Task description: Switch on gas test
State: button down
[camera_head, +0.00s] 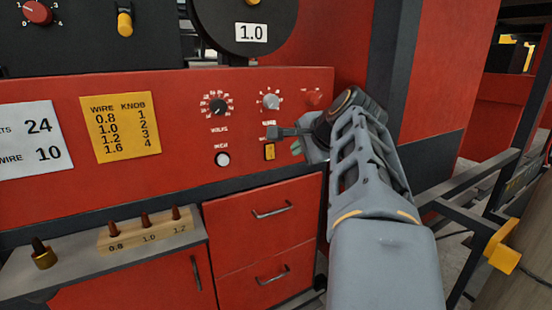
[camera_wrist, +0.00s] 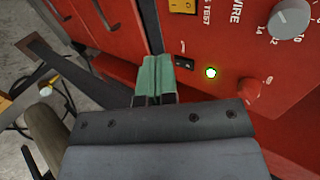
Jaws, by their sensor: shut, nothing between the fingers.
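In the wrist view a yellow switch plate (camera_wrist: 183,5) with the label "TEST" beside it is cut by the top edge; its lever position cannot be told. The yellow plate (camera_head: 269,151) shows in the head view on the red panel, below the wire knob, its label partly covered. My gripper (camera_head: 296,147) is just right of the plate, in front of the panel. In the wrist view my gripper's green fingers (camera_wrist: 156,72) are together and empty, below the yellow plate. Whether they touch the panel cannot be told.
In the wrist view a small black switch (camera_wrist: 184,63) and a lit green lamp (camera_wrist: 210,72) are right of my fingers, with a red knob (camera_wrist: 248,88) beyond. The volts knob (camera_head: 218,107) and white inch button (camera_head: 222,159) are left of the yellow plate. Metal rails (camera_head: 470,180) stand at right.

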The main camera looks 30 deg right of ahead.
send_near(271, 158)
notch_tip(271, 158, down, 4)
jog(key=w, duration=0.2)
jog(key=shift+w+d+p, duration=0.15)
jog(key=shift+w+p, duration=0.35)
jog(key=shift+w, duration=0.45)
jog(key=shift+w+d+p, duration=0.15)
jog(key=shift+w+p, duration=0.3)
jog(key=shift+w, duration=0.5)
jog(key=shift+f, duration=0.1)
